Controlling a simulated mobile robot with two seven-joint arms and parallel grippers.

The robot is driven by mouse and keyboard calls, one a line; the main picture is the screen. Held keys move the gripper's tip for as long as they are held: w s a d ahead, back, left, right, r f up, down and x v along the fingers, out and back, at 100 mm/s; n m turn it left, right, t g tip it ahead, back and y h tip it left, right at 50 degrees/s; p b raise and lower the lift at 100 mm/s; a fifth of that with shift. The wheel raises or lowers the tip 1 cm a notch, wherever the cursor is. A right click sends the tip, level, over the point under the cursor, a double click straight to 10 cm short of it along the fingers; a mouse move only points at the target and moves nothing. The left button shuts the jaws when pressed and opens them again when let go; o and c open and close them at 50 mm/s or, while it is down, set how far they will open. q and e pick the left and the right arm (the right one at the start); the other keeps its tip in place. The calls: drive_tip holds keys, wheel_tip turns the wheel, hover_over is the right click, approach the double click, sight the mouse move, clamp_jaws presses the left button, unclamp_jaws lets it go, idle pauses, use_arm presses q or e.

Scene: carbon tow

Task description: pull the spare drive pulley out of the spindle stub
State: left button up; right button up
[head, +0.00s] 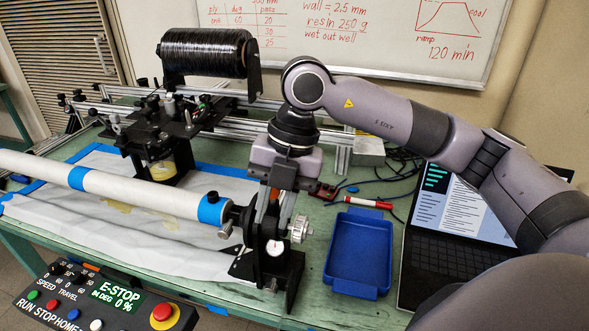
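The spare drive pulley (299,229) is a small silver toothed wheel. It sits on the right side of the black end stand (274,268), at the spindle stub, which is mostly hidden. My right gripper (274,212) points down above and in front of the stand, just left of the pulley. Its two dark fingers look spread apart, with nothing clearly held between them. It overlaps the top of the stand in the picture, so I cannot tell whether they touch. My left gripper is not in view.
A white mandrel (140,189) with blue tape runs left from the stand. A blue tray (359,252), a red marker (369,203) and a laptop (455,225) lie to the right. A carbon tow spool (205,53) stands behind. A control panel (105,298) is at front left.

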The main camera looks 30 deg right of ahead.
sight(300, 219)
drive_tip(key=d+h, duration=0.1)
drive_tip(key=d, duration=0.1)
drive_tip(key=w+d+r+m+h, duration=0.1)
drive_tip(key=d, duration=0.1)
drive_tip(key=w+d+m, duration=0.1)
drive_tip(key=d, duration=0.1)
drive_tip(key=shift+d+r+h, duration=0.15)
drive_tip(key=shift+r+h, duration=0.1)
drive_tip(key=shift+h, duration=0.15)
drive_tip(key=shift+d+f, duration=0.15)
drive_tip(key=shift+f, duration=0.05)
wheel_tip(300, 219, down, 6)
drive_tip(key=shift+f+p, duration=0.25)
drive_tip(key=shift+p, duration=0.2)
clamp_jaws()
